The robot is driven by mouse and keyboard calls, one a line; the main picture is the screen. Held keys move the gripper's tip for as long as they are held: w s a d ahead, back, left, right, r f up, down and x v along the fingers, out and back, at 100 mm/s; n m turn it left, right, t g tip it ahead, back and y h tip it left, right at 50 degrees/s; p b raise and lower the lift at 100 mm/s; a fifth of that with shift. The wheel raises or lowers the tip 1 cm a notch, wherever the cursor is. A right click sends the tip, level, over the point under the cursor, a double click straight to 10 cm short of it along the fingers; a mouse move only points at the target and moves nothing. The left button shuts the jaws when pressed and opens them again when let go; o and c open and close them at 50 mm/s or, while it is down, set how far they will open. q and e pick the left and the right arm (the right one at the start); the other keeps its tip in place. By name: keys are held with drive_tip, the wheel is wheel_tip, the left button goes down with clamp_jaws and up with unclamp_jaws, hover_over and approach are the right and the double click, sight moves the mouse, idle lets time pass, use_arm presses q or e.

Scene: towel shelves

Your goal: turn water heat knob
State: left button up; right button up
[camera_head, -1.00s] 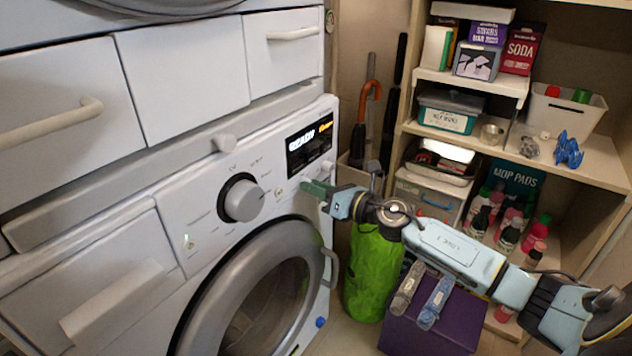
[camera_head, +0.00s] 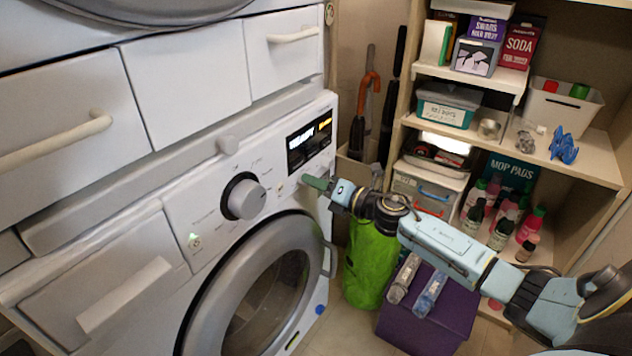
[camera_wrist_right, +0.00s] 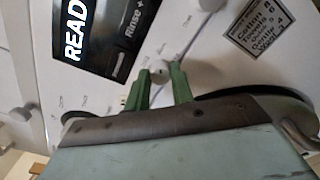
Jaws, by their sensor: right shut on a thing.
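The white washing machine (camera_head: 300,105) stands at the left with a sloping control panel. A large round dial (camera_head: 246,199) with a dark ring sits mid-panel, left of my right gripper. My right gripper (camera_head: 313,182) reaches the panel from the right, just below the lit display (camera_head: 309,143). In the right wrist view its green fingertips (camera_wrist_right: 160,79) are shut on a small white knob (camera_wrist_right: 160,67), one finger on each side. In the head view the fingers hide this knob. My left gripper is not in view.
The round door (camera_head: 262,290) of the machine is below the panel. Shelves (camera_head: 590,160) with boxes and bottles stand at the right. A green bag (camera_head: 368,265) and a purple box (camera_head: 430,315) are on the floor under my right arm.

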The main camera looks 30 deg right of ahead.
drive_tip(key=o, duration=1)
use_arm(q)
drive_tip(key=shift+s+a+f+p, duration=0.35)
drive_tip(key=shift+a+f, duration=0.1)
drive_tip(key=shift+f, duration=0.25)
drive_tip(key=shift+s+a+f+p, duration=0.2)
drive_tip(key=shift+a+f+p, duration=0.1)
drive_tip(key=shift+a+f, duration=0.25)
use_arm(e)
drive_tip(key=shift+v, duration=6.7)
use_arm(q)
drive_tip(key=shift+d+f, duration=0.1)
